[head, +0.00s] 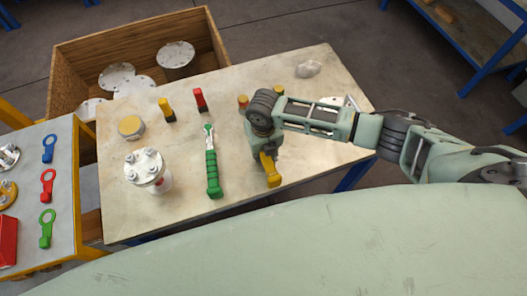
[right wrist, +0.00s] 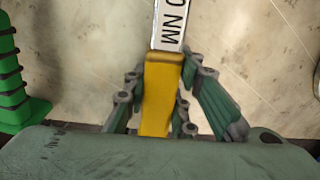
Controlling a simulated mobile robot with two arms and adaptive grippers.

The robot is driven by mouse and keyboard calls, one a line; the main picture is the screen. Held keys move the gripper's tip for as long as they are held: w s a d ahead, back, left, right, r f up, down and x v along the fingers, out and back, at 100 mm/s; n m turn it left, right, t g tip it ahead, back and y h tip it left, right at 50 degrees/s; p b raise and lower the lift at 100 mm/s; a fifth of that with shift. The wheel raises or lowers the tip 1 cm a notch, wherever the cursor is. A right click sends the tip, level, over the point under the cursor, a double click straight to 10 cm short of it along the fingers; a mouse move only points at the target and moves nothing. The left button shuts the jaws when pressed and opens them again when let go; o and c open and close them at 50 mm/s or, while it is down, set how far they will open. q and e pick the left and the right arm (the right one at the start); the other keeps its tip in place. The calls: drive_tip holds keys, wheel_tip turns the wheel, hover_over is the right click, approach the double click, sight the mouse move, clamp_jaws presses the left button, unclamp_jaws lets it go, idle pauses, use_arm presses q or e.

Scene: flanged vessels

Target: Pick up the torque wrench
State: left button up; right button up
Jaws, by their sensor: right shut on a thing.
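A torque wrench with a yellow handle (head: 270,172) lies on the pale worktable (head: 110,215); most of it is hidden under my right arm in the head view. In the right wrist view its yellow grip (right wrist: 161,95) and white scale, with "0 NM" readable, run up the middle. My right gripper (right wrist: 165,76) is shut on the handle, a finger on each side. In the head view the right gripper (head: 264,150) points down at the table. I cannot tell whether the wrench is lifted. My left gripper does not show.
A green-handled ratchet wrench (head: 212,172) lies just left of the right gripper. A flanged vessel (head: 147,168) and a round yellow-sided cap (head: 131,126) stand further left. Red (head: 200,98) and yellow (head: 166,109) small pieces stand behind. A wooden crate (head: 75,55) is beyond the table.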

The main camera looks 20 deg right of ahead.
clamp_jaws()
drive_tip(key=shift+w, duration=0.1)
drive_tip(key=shift+r, duration=0.15)
drive_tip(key=shift+r+b, duration=0.3)
drive_tip(key=shift+r, duration=0.3)
wheel_tip(320, 180, up, 3)
drive_tip(key=shift+w+f+b, duration=0.1)
drive_tip(key=shift+f+b, duration=0.1)
drive_tip(key=shift+b, duration=0.35)
drive_tip(key=s+d+r+b, duration=0.2)
drive_tip(key=s+d+r, duration=0.5)
drive_tip(key=s, duration=0.2)
drive_tip(key=shift+s+d, duration=0.15)
drive_tip(key=shift+s, duration=0.05)
